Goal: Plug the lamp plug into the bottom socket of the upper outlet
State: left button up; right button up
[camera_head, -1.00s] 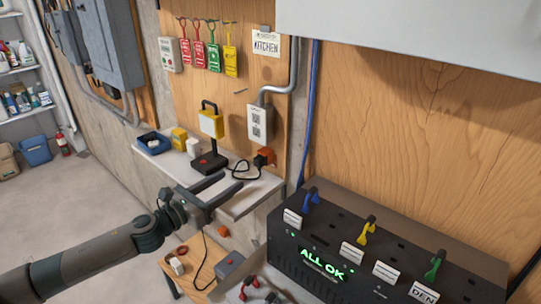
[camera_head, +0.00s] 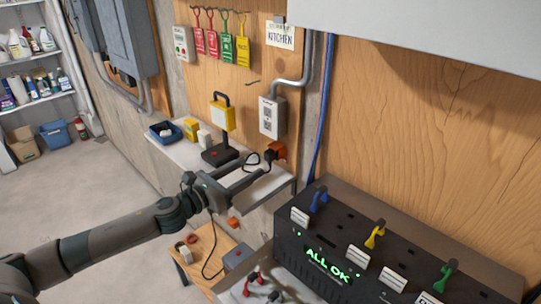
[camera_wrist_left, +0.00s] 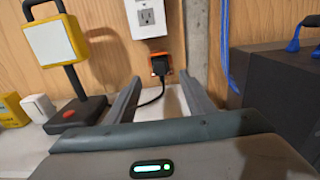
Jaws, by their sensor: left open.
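The lamp (camera_head: 222,116) has a yellow-framed head on a black base and stands on the wall shelf; it also shows in the wrist view (camera_wrist_left: 56,42). The upper outlet (camera_head: 271,117) is a white box on the plywood, its lower socket (camera_wrist_left: 146,16) visible in the wrist view. The black lamp plug (camera_wrist_left: 160,65) sits at an orange holder (camera_head: 279,150) below the outlet, its cord trailing left. My left gripper (camera_head: 256,168) is open and empty, its fingers pointing at the plug from a short distance; the plug appears between the fingertips (camera_wrist_left: 161,80). My right gripper is not in view.
A black box with an ALL OK display (camera_head: 330,260) stands at right. A blue tray (camera_head: 165,133) and small yellow and white boxes (camera_head: 191,129) are on the shelf (camera_head: 250,195). A wooden table (camera_head: 203,245) is below. Conduit rises from the outlet.

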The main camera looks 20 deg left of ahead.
aim_at(266, 158)
pick_arm(q)
jog(key=shift+w+d+r, duration=0.1)
jog(key=shift+w+d, duration=0.05)
jog(key=shift+w, duration=0.3)
jog(key=p+x, duration=0.1)
jog(key=x, duration=0.4)
jog(key=shift+p, duration=0.35)
jog(key=shift+x, duration=0.9)
jog(key=shift+p, duration=0.3)
grip_shut()
